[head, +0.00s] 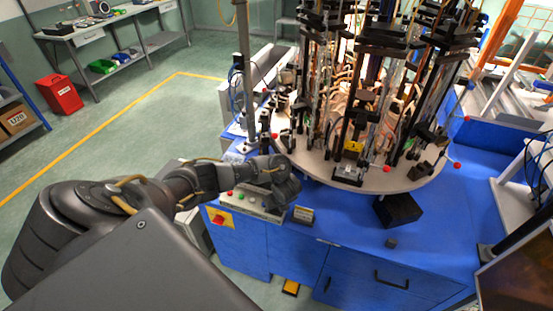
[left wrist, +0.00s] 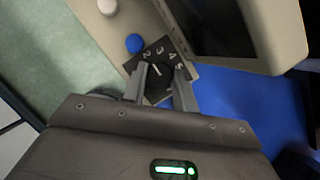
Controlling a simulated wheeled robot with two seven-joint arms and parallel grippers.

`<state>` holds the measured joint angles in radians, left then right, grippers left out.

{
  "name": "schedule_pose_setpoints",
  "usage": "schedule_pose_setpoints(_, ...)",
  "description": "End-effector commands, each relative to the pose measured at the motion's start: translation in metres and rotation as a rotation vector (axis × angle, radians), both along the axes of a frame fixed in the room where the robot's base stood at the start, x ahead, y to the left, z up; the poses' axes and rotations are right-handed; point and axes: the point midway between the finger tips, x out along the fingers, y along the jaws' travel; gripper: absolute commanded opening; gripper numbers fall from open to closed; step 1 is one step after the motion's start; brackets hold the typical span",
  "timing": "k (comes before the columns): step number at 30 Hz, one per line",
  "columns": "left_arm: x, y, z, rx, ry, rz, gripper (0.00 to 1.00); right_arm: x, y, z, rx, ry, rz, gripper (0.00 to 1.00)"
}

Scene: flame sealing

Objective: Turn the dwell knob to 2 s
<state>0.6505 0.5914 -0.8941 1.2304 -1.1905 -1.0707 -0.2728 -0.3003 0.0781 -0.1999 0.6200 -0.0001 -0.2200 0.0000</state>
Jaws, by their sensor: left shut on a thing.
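The dwell knob (left wrist: 159,82) is a dark knob on a dark dial plate (left wrist: 159,47) with white numbers; 2, 3, 4 and what looks like 5 can be read. A white line on the knob points roughly toward the 2; its exact setting is hard to tell. My left gripper (left wrist: 158,86) is shut on the knob, a finger on either side. In the head view my left gripper (head: 284,200) is over the right end of the control panel (head: 246,207) and hides the knob. My right gripper is not in view.
A blue button (left wrist: 134,43) and a white button (left wrist: 107,7) lie beside the dial. The round machine table (head: 420,178) with tall fixtures stands just behind the panel.

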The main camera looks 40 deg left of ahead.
Motion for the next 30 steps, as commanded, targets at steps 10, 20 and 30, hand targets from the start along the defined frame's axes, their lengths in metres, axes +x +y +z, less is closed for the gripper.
schedule_pose_setpoints(10,0.0008,0.0001,0.0003,0.000,-0.002,0.024,0.06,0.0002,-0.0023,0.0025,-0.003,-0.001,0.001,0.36)
schedule_pose_setpoints(20,0.0008,0.0001,0.0003,-0.001,-0.002,0.023,0.45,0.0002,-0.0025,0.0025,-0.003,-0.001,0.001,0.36)
schedule_pose_setpoints(30,0.0009,-0.0010,0.0009,0.000,-0.001,0.020,0.50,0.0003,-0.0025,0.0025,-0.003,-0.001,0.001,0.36)
